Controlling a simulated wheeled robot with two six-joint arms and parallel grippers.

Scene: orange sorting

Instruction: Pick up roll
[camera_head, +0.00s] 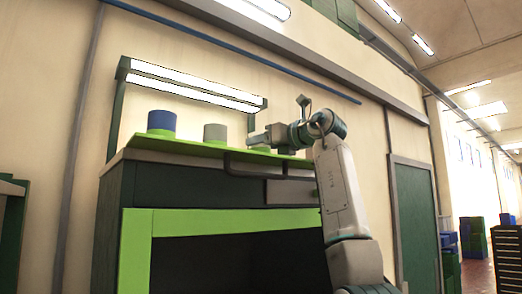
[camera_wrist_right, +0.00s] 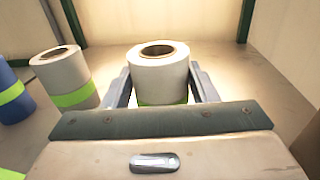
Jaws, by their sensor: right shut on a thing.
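My right gripper (camera_head: 256,138) reaches over the green-edged bench from the right. In the right wrist view its two grey fingers (camera_wrist_right: 160,88) are on either side of a white roll (camera_wrist_right: 172,73) with a dark hollow core and a green band, and are shut on it. The roll is upright; its lower part is hidden by the gripper body, so I cannot tell whether it touches the bench. A second pale roll (camera_head: 215,132) stands to the left, also in the wrist view (camera_wrist_right: 62,70). A blue roll (camera_head: 161,121) stands farther left. My left gripper is not in view.
The bench top (camera_head: 188,146) has a bright green front edge. A lamp frame (camera_head: 190,82) with lit tubes stands over the rolls, with green posts. A wall is close behind. In the wrist view, bare bench (camera_wrist_right: 255,85) lies right of the held roll.

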